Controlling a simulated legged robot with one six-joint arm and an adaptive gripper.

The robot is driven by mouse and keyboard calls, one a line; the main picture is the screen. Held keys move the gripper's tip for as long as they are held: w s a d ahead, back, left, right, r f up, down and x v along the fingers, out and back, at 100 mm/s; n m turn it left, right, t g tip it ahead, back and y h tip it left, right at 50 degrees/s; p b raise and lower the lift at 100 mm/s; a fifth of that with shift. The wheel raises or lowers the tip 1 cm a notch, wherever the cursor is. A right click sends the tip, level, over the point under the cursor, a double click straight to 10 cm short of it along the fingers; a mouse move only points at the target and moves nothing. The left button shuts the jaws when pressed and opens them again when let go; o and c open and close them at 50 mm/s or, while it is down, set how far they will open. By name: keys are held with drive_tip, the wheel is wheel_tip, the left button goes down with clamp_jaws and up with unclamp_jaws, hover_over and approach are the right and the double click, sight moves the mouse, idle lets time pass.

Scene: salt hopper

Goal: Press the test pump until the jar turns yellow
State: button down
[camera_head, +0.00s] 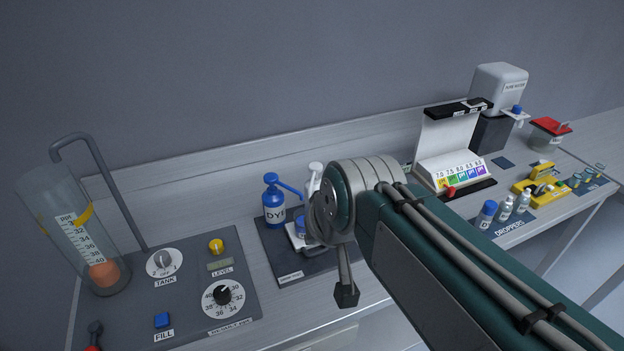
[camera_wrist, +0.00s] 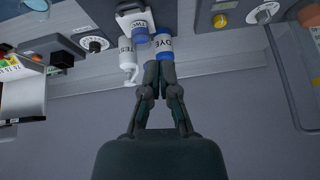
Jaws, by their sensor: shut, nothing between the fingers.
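The white test pump (camera_head: 314,178) stands behind my arm in the head view, mostly hidden. In the wrist view, which is upside down, the pump (camera_wrist: 127,48) has part of its label showing. The blue dye pump (camera_head: 273,203) stands to its left; it also shows in the wrist view (camera_wrist: 163,46). A small jar with blue showing (camera_head: 300,229) sits on a white stand in front of the pumps, and it also shows in the wrist view (camera_wrist: 140,34). My gripper (camera_wrist: 158,68) is shut and empty, its tips overlapping the dye pump in the wrist view; contact is unclear.
A dark control panel (camera_head: 190,330) with knobs, a blue fill button (camera_head: 162,320) and a tall measuring cylinder (camera_head: 82,240) is on the left. A colour chart stand (camera_head: 452,172), small bottles (camera_head: 486,214) and a yellow holder (camera_head: 540,186) are on the right.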

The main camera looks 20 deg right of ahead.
drive_tip(key=w+d+r+m+t, duration=0.1)
drive_tip(key=w+d+r+m, duration=0.1)
drive_tip(key=w, duration=0.5)
drive_tip(key=w+d+r+m, duration=0.1)
drive_tip(key=w+d+r, duration=0.1)
drive_tip(key=w, duration=0.5)
drive_tip(key=m+t, duration=0.2)
drive_tip(key=m, duration=0.2)
hover_over(313, 164)
drive_tip(key=s, duration=0.1)
drive_tip(key=shift+d+r, duration=0.1)
drive_tip(key=shift+r, duration=0.35)
drive_tip(key=shift+f, duration=4.45)
drive_tip(key=shift+f, duration=0.3)
drive_tip(key=shift+s+f, duration=0.1)
drive_tip(key=shift+f, duration=0.7)
drive_tip(key=shift+r, duration=1.2)
